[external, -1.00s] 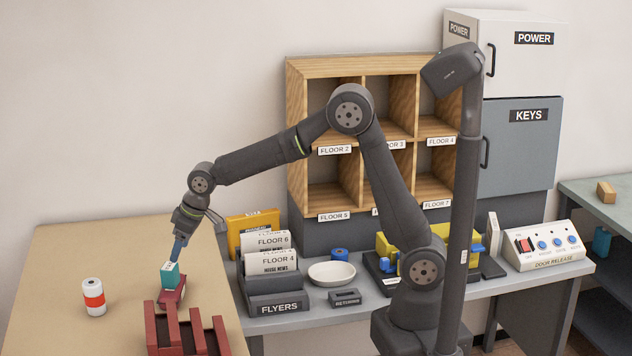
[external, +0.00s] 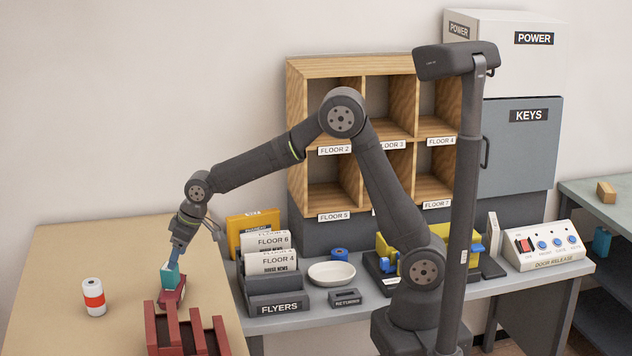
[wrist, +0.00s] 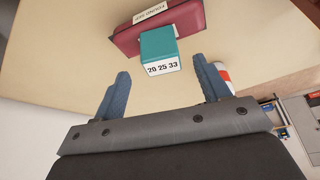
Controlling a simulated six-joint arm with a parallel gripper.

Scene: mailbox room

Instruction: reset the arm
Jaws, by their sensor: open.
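My gripper (external: 180,253) is over the wooden table at the left, pointing down, just above a small teal block (external: 169,276). In the wrist view my gripper (wrist: 163,80) has its two blue fingers spread apart with nothing between them. The teal block (wrist: 160,50) lies just beyond the fingertips, with a white label reading "20 25 33". It rests on or against a dark red piece (wrist: 160,27) with a white label. In the external view, whether the fingertips touch the block cannot be told.
A dark red slotted rack (external: 187,335) stands at the front of the wooden table (external: 60,260). A white can with a red band (external: 94,297) stands to its left. The flyers holder (external: 278,304), a white bowl (external: 331,274) and wooden pigeonholes (external: 296,100) are to the right.

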